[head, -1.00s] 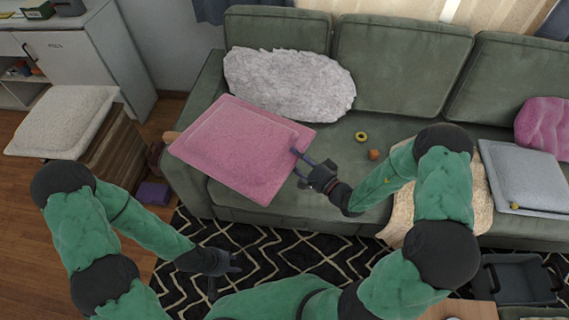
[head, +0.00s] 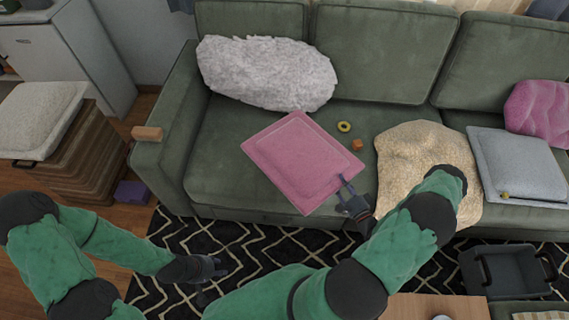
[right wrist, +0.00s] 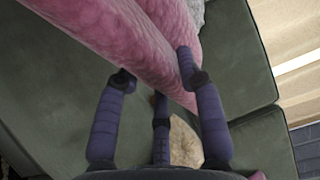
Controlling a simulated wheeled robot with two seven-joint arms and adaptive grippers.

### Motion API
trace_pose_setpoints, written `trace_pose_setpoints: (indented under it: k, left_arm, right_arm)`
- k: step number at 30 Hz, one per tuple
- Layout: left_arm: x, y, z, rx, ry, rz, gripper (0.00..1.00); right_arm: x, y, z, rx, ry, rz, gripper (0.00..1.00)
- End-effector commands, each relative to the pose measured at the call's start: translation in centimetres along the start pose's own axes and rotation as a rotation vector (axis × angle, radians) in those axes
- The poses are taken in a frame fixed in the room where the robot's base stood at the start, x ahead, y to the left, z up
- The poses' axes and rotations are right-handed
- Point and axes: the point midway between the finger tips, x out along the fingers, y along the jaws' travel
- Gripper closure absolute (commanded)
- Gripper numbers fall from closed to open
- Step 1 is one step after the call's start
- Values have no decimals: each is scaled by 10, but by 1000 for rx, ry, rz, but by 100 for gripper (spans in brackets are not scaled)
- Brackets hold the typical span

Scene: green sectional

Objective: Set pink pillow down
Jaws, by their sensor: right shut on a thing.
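The flat square pink pillow (head: 300,160) is over the seat of the green sofa (head: 225,150) in the head view. My right gripper (head: 346,188) is shut on its lower right edge. In the right wrist view the pink pillow (right wrist: 125,40) fills the upper part and its edge lies between the fingers of the right gripper (right wrist: 155,85). I cannot tell whether the pillow touches the seat. My left gripper (head: 215,268) is low over the rug, away from the pillow; its fingers are too dark and small to read.
A fluffy white pillow (head: 268,73) leans at the sofa's back left. A yellow ring (head: 344,127) and an orange block (head: 357,145) lie beside the pink pillow. A beige cushion (head: 410,150), a grey cushion (head: 515,165) and another pink cushion (head: 540,112) are to the right.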

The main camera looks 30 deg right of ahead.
Motion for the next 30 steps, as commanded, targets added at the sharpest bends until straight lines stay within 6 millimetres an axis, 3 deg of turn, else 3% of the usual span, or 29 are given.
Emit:
trace_pose_setpoints:
  k: [5, 15, 21, 30]
  left_arm:
    - [10, -4, 0, 0, 0, 0, 60]
    - [37, -13, -1, 0, 0, 0, 60]
    - [55, -20, -2, 0, 0, 0, 60]
    - [62, -22, -2, 0, 0, 0, 60]
  right_arm:
    - [20, 14, 6, 1, -1, -5, 100]
    - [87, 46, 26, 1, -1, -6, 100]
    - [110, 80, 32, 1, 2, -4, 100]
    - [125, 95, 35, 0, 4, -4, 100]
